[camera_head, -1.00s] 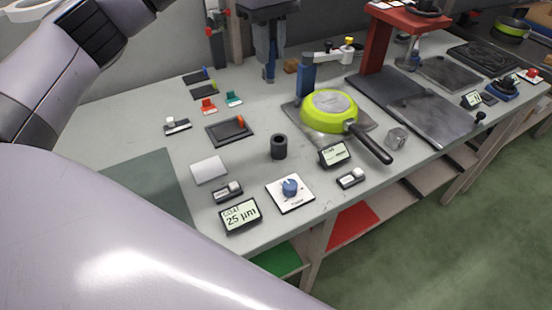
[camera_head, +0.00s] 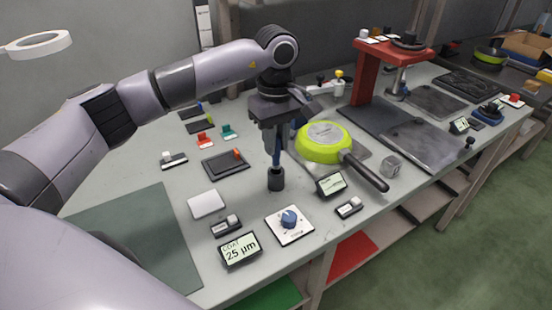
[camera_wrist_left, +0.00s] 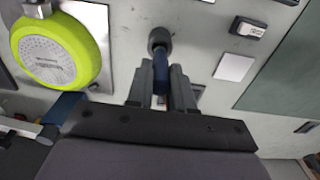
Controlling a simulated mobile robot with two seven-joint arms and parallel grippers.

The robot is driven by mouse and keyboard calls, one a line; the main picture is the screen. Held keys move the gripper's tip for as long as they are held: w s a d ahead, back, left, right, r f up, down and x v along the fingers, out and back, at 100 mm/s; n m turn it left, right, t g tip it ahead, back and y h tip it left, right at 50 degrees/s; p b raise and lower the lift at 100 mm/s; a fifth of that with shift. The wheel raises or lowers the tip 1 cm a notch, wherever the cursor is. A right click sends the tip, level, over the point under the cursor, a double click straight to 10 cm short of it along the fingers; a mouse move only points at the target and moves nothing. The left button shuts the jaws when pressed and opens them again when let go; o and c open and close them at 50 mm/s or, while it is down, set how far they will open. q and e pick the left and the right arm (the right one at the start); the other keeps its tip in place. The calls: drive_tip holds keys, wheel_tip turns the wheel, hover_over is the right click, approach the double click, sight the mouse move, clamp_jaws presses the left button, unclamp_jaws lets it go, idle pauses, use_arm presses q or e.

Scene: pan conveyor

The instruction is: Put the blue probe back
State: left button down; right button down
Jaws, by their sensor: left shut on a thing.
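My left gripper (camera_head: 275,140) points down over the bench and is shut on the blue probe (camera_head: 276,158). The probe hangs upright between the fingers, its lower end at the mouth of the dark cylindrical holder (camera_head: 276,180). I cannot tell how far it is inside. In the left wrist view the probe (camera_wrist_left: 160,70) shows between the fingertips (camera_wrist_left: 161,82), in line with the round holder (camera_wrist_left: 158,38). My right gripper is not in view.
A green pan (camera_head: 322,142) lies upside down right of the holder, its black handle (camera_head: 365,172) pointing front right. A small display (camera_head: 331,184), a blue-knob panel (camera_head: 289,225) and a white square (camera_head: 206,204) are nearby. A red stand (camera_head: 366,75) rises behind.

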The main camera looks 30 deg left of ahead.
sight(276, 167)
use_arm(q)
wheel_tip(276, 167, down, 6)
drive_tip(key=shift+r, duration=0.25)
drive_tip(key=shift+f, duration=0.2)
drive_tip(key=c, duration=1)
unclamp_jaws()
drive_tip(key=shift+r, duration=0.1)
drive_tip(key=shift+r+p, duration=0.2)
drive_tip(key=shift+p, duration=0.1)
wheel_tip(276, 167, up, 12)
drive_tip(key=shift+f+b, duration=0.1)
drive_tip(key=shift+b, duration=0.55)
